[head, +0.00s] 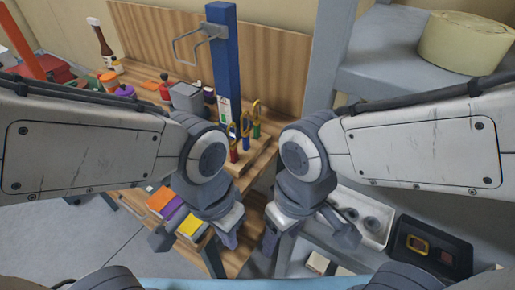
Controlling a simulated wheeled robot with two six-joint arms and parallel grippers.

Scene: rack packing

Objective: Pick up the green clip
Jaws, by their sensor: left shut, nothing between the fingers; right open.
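The green clip (257,130), with a yellow loop at its top, stands upright at the right end of a short row on the wooden bench, close to the blue post. A blue clip (246,143) and a red clip (233,155) stand to its left, also with yellow loops. My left gripper (222,248) is shut and empty, low in front of the bench. My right gripper (276,248) is open and empty, just to the right of it. Both are below the clips in the picture and apart from them; their fingertips are partly hidden.
A blue post (222,60) with a grey wire hook rises behind the clips. A grey box (187,98), bottles and caps crowd the bench to the left. Orange, purple and yellow boxes (192,227) lie near my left gripper. A grey shelf frame (325,60) stands right.

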